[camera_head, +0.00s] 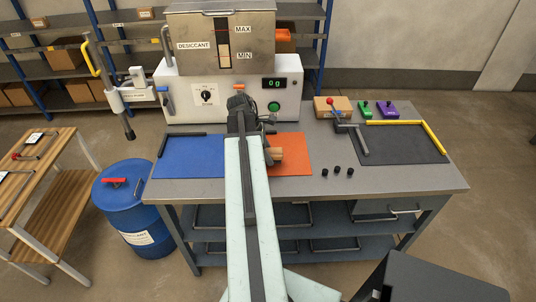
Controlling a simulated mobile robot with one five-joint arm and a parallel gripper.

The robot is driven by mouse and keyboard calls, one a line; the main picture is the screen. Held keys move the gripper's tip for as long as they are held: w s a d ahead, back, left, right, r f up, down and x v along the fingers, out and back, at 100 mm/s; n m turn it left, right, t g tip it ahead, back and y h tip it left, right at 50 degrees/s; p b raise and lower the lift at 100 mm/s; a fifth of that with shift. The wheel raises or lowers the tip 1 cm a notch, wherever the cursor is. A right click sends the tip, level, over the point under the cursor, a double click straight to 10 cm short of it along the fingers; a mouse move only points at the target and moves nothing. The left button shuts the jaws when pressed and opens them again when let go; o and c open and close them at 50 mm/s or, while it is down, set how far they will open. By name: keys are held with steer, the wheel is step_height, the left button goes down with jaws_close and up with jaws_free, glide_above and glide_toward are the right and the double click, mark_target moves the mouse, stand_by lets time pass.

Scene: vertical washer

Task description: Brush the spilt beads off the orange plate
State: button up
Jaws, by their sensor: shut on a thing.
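The orange plate (295,165) lies on the workbench in front of the white machine, right of my arm. My arm covers its left part. I cannot make out any beads on its visible part. My gripper (242,120) is over the bench near the machine's front, its fingers mostly hidden by my own arm. A wooden piece with a dark side (275,156), which looks like a brush, shows just right of my arm over the plate. It appears to be what my gripper is shut on, though the grip itself is hidden.
The white machine (182,98) with a desiccant hopper (200,30) stands behind. A blue mat (190,160) lies left; a dark tray (400,145) with a yellow bar lies right. Several small black knobs (336,171) sit between. A blue drum (132,200) stands left of the bench.

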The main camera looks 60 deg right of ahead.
steer(key=shift+r+p, duration=0.8)
steer(key=shift+r, duration=0.5)
step_height(320, 180, up, 3)
steer(key=p, duration=0.3)
steer(key=shift+r, duration=0.1)
steer(key=shift+d, duration=0.1)
